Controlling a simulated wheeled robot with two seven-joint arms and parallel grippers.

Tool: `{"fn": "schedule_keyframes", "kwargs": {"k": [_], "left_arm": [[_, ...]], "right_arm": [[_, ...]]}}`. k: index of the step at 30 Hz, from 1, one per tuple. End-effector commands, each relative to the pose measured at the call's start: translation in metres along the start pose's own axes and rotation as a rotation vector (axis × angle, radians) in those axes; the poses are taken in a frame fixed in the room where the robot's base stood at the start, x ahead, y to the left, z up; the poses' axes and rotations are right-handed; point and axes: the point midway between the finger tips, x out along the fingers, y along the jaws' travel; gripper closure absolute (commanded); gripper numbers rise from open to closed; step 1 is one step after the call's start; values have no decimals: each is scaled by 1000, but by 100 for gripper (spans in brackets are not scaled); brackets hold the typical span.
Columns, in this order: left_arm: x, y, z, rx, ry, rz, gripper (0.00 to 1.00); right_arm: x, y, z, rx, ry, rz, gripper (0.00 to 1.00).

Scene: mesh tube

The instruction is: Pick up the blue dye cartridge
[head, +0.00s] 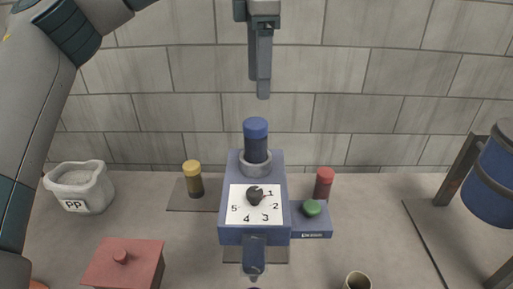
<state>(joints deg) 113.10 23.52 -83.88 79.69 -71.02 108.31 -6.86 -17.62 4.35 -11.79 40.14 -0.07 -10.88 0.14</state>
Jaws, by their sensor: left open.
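The blue dye cartridge (257,141) has a blue cap and a dark body. It stands upright in the grey ring socket (256,167) on top of a blue machine (232,234) with a numbered dial. My left gripper (262,92) hangs above the cartridge, pointing down, open and empty, with a clear gap between its fingertips and the cap. Its fingers overlap in this view. My right gripper is not in view.
A yellow-capped cartridge (193,180) stands left of the machine and a red-capped one (324,184) right, near a green button (312,208). A white PP bag (78,188), red box (124,270), cup (357,281) and blue drum (492,185) stand around. A block wall is behind.

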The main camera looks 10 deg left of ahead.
Motion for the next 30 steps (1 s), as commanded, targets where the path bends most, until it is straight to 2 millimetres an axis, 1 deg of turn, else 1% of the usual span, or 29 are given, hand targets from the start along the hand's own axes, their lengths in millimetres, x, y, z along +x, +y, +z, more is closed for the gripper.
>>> {"fn": "schedule_keyframes", "kwargs": {"k": [8, 13, 17, 21, 22, 25, 30], "left_arm": [[1, 0, 0, 0, 0, 0, 34], [12, 0, 0, 1, 2, 0, 34], [31, 0, -1, 1, 3, -2, 34], [55, 0, -1, 1, 4, -2, 34], [60, 0, -1, 1, 2, -1, 34], [79, 0, -1, 1, 3, -3, 34], [105, 0, -1, 0, 1, -2, 34]], "right_arm": [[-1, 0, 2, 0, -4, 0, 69], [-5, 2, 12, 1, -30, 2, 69], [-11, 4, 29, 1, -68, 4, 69], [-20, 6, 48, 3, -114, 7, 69], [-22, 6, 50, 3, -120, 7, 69], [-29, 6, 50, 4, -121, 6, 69], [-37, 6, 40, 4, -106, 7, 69]]}}
